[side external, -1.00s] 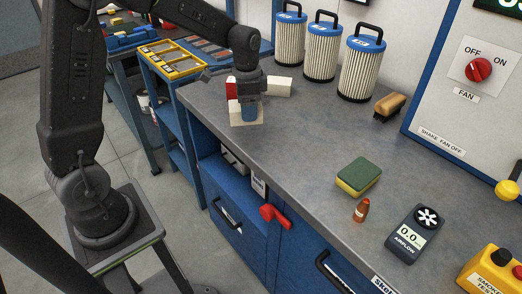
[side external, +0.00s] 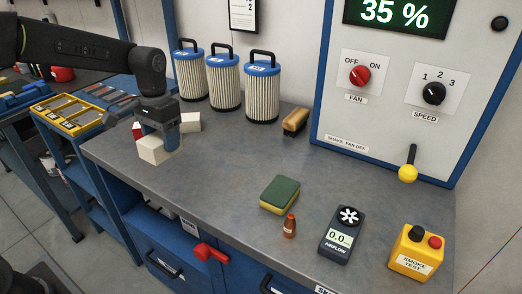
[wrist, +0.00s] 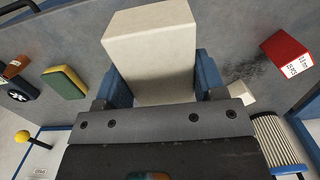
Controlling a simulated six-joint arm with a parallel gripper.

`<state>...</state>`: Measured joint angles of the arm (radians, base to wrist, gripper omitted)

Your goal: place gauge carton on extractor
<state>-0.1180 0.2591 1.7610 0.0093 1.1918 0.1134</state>
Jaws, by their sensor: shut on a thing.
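My gripper (side external: 160,132) points down over the far left of the grey bench, its blue fingers shut on a plain cream carton (side external: 151,150). In the wrist view the cream carton (wrist: 152,50) fills the space between the fingers of my gripper (wrist: 165,85). No label shows on it, so I cannot confirm it is the gauge carton. I cannot tell whether its base touches the bench. The likely extractor is the blue-framed cabinet (side external: 330,115) at right, with fan and speed knobs and a "35 %" display.
A second pale box (side external: 190,122) and a red box (wrist: 285,55) stand close to my gripper. Several pleated filters (side external: 223,85) line the back. A brush (side external: 295,121), sponge (side external: 279,194), small bottle (side external: 289,227), airflow meter (side external: 341,235) and yellow smoke tester (side external: 410,252) lie rightward. The bench middle is clear.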

